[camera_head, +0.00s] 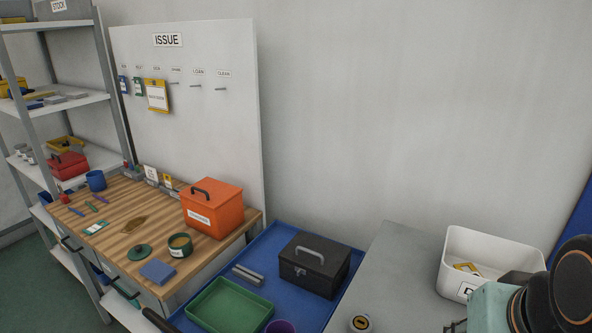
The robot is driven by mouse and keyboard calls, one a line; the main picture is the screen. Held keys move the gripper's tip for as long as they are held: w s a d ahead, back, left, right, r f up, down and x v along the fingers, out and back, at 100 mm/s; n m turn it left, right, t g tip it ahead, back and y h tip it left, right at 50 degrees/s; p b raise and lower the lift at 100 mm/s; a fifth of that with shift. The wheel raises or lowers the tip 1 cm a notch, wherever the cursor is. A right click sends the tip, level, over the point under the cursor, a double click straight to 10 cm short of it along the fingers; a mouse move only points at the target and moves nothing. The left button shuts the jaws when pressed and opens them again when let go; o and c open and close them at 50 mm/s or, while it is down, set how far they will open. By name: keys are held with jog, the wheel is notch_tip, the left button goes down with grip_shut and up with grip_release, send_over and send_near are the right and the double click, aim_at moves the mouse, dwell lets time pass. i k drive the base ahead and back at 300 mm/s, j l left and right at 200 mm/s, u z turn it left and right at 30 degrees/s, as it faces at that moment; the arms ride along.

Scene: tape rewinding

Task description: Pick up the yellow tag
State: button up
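A large yellow tag (157,96) with a white label face hangs on the white ISSUE board (225,130), below the row of small printed labels. A smaller yellow card (168,181) stands at the back of the wooden workbench (115,205). A small yellow piece (466,267) also lies inside the white bin at the right; I cannot tell what it is. Part of my arm shows at the lower right, far from the board. My gripper's fingers are not visible.
Blue and green tags (138,86) hang left of the large yellow one; bare pegs (195,85) are to its right. An orange box (211,208), a black box (314,265), a green tray (229,306) and the white bin (453,270) stand below. The grey surface (400,270) is mostly clear.

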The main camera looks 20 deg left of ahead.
aim_at(168, 183)
jog(key=k+u, duration=0.1)
jog(key=u, duration=2.6)
jog(key=i+j, duration=0.15)
jog(key=j, duration=0.2)
jog(key=i+j, duration=0.2)
jog(key=j, duration=0.2)
jog(key=i+j, duration=0.55)
jog(key=i, duration=0.2)
jog(key=i+z, duration=0.2)
jog(key=i, duration=0.35)
jog(key=i+j+z, duration=0.2)
jog(key=i, duration=0.4)
jog(key=i+l+z, duration=0.1)
jog(key=i+z, duration=0.4)
jog(key=z, duration=0.2)
jog(key=i+z, duration=0.35)
jog(key=k, duration=0.1)
